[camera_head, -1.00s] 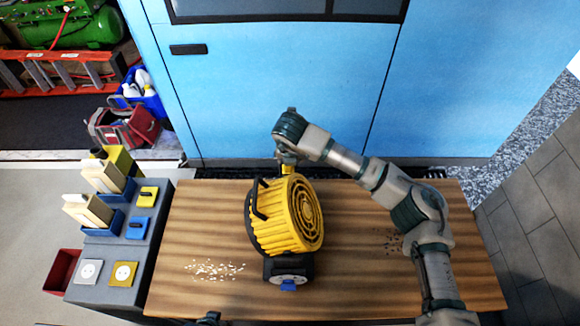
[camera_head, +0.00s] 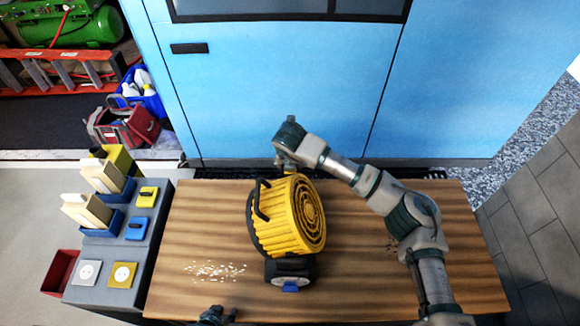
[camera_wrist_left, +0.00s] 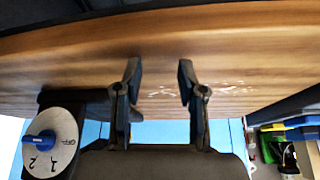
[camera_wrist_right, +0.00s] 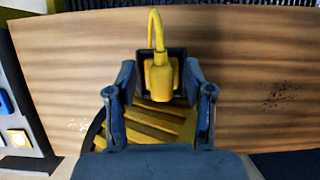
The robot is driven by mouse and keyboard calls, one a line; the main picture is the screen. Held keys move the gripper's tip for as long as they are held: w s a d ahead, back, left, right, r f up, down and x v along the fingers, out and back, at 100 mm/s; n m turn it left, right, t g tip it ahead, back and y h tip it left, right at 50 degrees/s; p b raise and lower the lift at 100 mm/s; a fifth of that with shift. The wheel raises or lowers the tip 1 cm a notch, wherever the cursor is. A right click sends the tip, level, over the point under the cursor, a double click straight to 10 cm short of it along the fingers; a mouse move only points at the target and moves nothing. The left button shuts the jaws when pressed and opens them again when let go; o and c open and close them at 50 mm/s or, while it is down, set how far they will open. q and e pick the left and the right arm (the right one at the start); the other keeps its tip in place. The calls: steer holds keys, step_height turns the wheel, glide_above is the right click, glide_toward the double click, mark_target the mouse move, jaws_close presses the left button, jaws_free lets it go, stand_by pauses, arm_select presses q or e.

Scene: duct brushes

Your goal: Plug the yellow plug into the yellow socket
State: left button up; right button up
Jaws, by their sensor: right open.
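The yellow plug (camera_wrist_right: 160,76) with its yellow cord sits in a dark holder at the back of the yellow blower (camera_head: 287,215). My right gripper (camera_head: 285,160) is above the blower's far side. In the right wrist view its open fingers (camera_wrist_right: 160,90) stand on either side of the plug; whether they touch it I cannot tell. The yellow socket (camera_head: 122,274) is on the grey stand at the left, and a yellow plate shows at the left edge of the right wrist view (camera_wrist_right: 18,138). My left gripper (camera_head: 215,315) is at the near table edge, open and empty in its wrist view (camera_wrist_left: 158,85).
The wooden table (camera_head: 200,230) has clear room left and right of the blower, with pale crumbs at the left. A white socket (camera_head: 88,272) lies beside the yellow one. Holders with cream-coloured items (camera_head: 88,210) stand on the grey stand (camera_head: 145,255). A blue cabinet is behind.

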steer(key=shift+a, duration=0.1)
arm_select(q)
steer(key=shift+w+a, duration=0.1)
arm_select(e)
steer(key=c, duration=0.8)
jaws_close()
arm_select(q)
steer(key=shift+d, duration=0.2)
arm_select(e)
steer(key=shift+d, duration=0.25)
steer(key=r+p, duration=0.1)
steer(key=r, duration=0.8)
steer(key=shift+a, duration=0.2)
arm_select(q)
steer(key=shift+s+a+f+g+y, duration=0.15)
steer(key=shift+s+a+g, duration=0.25)
steer(key=shift+s, duration=0.5)
steer(key=shift+s+a+r+g+y, duration=0.15)
steer(key=shift+s+g, duration=0.4)
steer(key=shift+s, duration=0.35)
steer(key=shift+s+a+f+g+y, duration=0.1)
steer(key=shift+s+a+g, duration=0.3)
steer(key=shift+s, duration=0.5)
arm_select(e)
steer(key=shift+d+r, duration=0.1)
steer(key=shift+r, duration=0.35)
arm_select(q)
steer(key=shift+w+d, duration=0.1)
